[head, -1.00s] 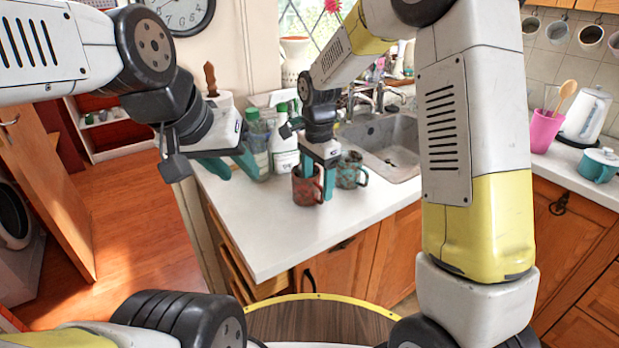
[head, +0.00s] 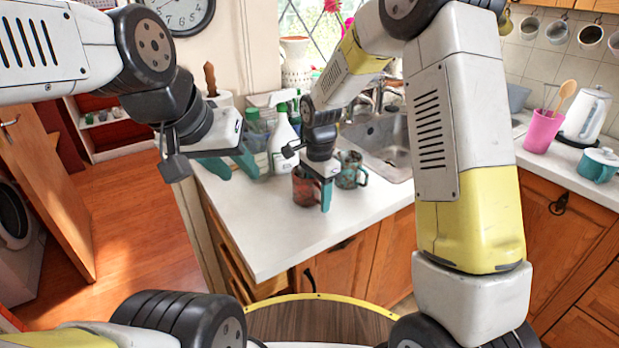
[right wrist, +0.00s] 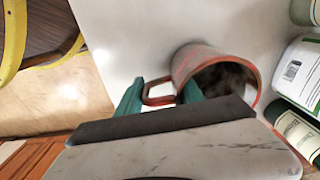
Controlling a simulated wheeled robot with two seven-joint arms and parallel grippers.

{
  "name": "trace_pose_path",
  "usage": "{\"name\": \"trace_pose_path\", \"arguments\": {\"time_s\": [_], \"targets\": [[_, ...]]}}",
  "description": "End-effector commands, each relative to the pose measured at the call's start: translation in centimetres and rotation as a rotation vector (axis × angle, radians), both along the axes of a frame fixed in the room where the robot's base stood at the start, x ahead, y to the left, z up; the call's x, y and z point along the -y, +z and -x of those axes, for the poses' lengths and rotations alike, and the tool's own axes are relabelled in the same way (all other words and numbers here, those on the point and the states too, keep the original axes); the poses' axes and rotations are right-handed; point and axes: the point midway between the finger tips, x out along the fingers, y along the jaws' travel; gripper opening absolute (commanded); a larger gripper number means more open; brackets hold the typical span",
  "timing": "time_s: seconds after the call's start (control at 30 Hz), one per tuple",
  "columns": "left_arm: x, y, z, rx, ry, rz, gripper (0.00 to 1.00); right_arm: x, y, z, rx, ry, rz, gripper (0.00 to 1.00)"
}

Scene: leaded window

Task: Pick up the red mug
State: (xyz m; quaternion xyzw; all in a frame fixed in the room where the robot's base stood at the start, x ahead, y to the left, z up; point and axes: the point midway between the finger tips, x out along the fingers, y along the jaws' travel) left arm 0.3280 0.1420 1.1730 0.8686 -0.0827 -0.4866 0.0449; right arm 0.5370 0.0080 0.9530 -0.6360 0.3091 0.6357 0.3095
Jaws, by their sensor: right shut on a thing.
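The red mug (head: 305,188), mottled red and dark, stands on the white counter near its front edge. My right gripper (head: 322,188) points down at its right side, where the handle is. In the right wrist view the mug (right wrist: 190,62) shows its open rim. One finger of the right gripper (right wrist: 158,95) is outside the handle and the other reaches to the mug's wall, so it is shut on the handle. I cannot tell that the mug is clear of the counter. My left gripper (head: 230,160) hangs empty at the counter's left end, fingers apart.
A teal mottled mug (head: 350,171) stands close to the right of the red mug. Bottles, one a white spray bottle (head: 283,145), stand behind it. The sink (head: 385,146) is at the back. The front left of the counter (head: 262,235) is clear.

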Motion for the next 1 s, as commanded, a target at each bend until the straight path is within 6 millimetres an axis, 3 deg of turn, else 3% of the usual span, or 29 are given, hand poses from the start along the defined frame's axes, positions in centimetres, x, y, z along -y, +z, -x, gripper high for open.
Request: {"name": "trace_pose_path", "arguments": {"time_s": [0.57, 1.0], "targets": [[0.0, 0.0, 0.0, 0.000, 0.000, 0.000, 0.36, 0.0, 0.4, 0.0, 0.001, 0.000, -0.001, 0.00], [0.0, 0.0, 0.0, 0.000, 0.000, 0.000, 0.36, 0.0, 3.8, 0.1, 0.002, 0.000, 0.000, 0.00]]}}
